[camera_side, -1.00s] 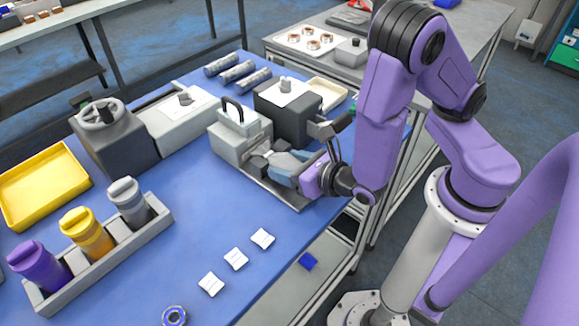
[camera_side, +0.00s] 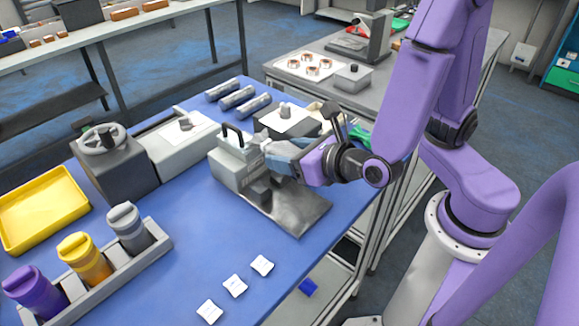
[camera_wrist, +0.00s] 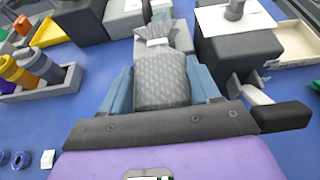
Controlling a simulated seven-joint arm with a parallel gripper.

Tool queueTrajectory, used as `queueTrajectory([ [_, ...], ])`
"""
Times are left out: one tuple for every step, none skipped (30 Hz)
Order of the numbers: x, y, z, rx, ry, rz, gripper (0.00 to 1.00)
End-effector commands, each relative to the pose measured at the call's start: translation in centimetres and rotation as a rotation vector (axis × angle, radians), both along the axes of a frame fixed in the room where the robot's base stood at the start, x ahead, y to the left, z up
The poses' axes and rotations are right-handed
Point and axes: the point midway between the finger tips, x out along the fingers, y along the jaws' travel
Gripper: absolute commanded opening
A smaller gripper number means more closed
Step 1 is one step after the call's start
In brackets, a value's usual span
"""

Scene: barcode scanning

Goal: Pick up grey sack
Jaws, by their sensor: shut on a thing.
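The grey sack (camera_wrist: 162,80) has a woven pattern and a gathered neck with a white tag at its far end in the wrist view. My gripper (camera_wrist: 162,72) is shut on it, one blue finger along each side. In the side view my gripper (camera_side: 272,156) is above the grey metal plate (camera_side: 292,210) on the blue table, beside the grey machine with a black handle (camera_side: 230,165). There the sack is mostly hidden by the fingers and hard to tell from the machine.
A dark box with paper on top (camera_side: 286,122) stands behind the gripper. A rack (camera_side: 150,245) holds purple, yellow and grey bottles. A yellow tray (camera_side: 45,195) lies at left. White tags (camera_side: 235,286) lie at the front. The table between rack and plate is clear.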

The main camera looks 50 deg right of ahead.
Motion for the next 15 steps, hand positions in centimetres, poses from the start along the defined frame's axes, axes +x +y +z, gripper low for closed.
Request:
queueTrajectory([
  [0.0, 0.0, 0.9, 0.010, -0.002, 0.000, 0.19],
  [0.0, 0.0, 1.4, 0.009, -0.001, -0.001, 0.19],
  [0.0, 0.1, 2.0, 0.010, -0.002, 0.000, 0.19],
  [0.0, 0.1, 2.4, 0.009, -0.003, 0.001, 0.19],
  [0.0, 0.1, 2.8, 0.009, -0.003, 0.001, 0.19],
  [0.0, 0.1, 3.4, 0.008, -0.002, 0.002, 0.19],
  [0.0, 0.1, 3.7, 0.008, -0.002, 0.001, 0.19],
  [0.0, 0.0, 4.1, 0.008, -0.001, 0.001, 0.19],
  [0.0, 0.1, 4.5, 0.007, -0.002, 0.001, 0.19],
  [0.0, 0.1, 4.9, 0.008, -0.002, 0.001, 0.19],
  [0.0, 0.1, 5.2, 0.007, -0.002, 0.000, 0.19],
  [0.0, 0.1, 5.5, 0.006, -0.002, 0.001, 0.19],
  [0.0, 0.1, 5.8, 0.006, -0.002, 0.001, 0.19],
  [0.0, 0.1, 6.0, 0.006, -0.002, 0.001, 0.19],
  [0.0, 0.1, 6.2, 0.004, -0.002, 0.001, 0.19],
])
